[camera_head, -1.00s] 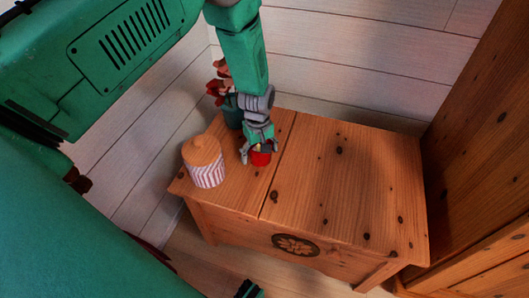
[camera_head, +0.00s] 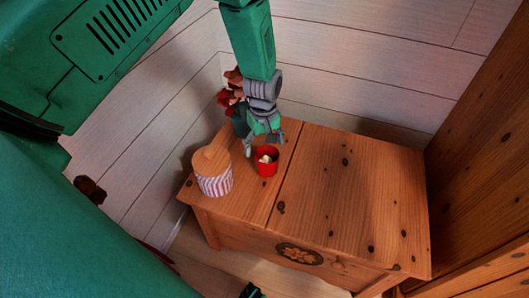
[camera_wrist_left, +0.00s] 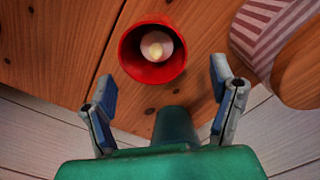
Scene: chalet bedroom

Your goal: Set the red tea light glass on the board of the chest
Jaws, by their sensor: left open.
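The red tea light glass (camera_head: 266,168) stands upright on the chest top, on the narrower left board (camera_head: 255,198), just left of the seam. A pale tea light shows inside it. My left gripper (camera_head: 264,146) is open just behind the glass, with its fingers apart from it. In the left wrist view the glass (camera_wrist_left: 152,55) lies beyond the two spread fingertips (camera_wrist_left: 163,82), with nothing between them.
A striped jar with a wooden lid (camera_head: 212,178) stands close left of the glass. A pot with reddish flowers (camera_head: 230,98) is partly hidden behind my left gripper. The wide right part of the chest top (camera_head: 350,195) is bare. A wooden cabinet (camera_head: 490,160) stands at right.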

